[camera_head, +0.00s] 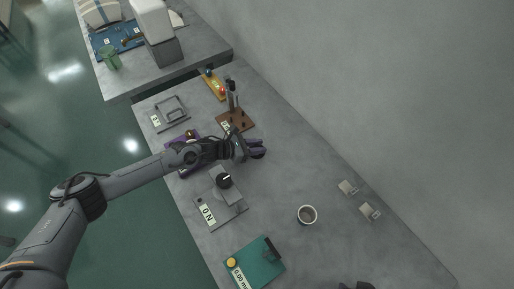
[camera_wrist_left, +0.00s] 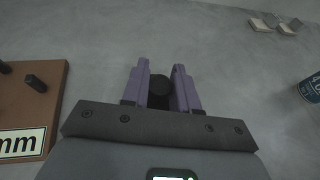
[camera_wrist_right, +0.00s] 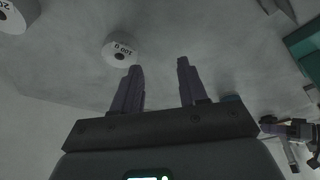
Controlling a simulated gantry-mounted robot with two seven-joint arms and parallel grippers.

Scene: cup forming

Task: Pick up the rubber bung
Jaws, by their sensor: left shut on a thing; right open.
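The rubber bung (camera_wrist_left: 160,90) is a small black cylinder between the purple fingers of my left gripper (camera_wrist_left: 161,75) in the left wrist view. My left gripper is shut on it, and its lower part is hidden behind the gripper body. In the head view my left gripper (camera_head: 260,148) is over the table beside a brown stand; the bung cannot be made out there. My right gripper (camera_wrist_right: 160,65) is open, with nothing between its fingers in the right wrist view. A dark piece at the head view's bottom edge may be part of it.
A brown stand (camera_head: 235,120) is close to my left gripper. A cup (camera_head: 307,214), a teal block (camera_head: 254,262), a grey device (camera_head: 220,205) and two small pale pieces (camera_head: 348,187) stand on the table. White weights (camera_wrist_right: 120,52) show in the right wrist view.

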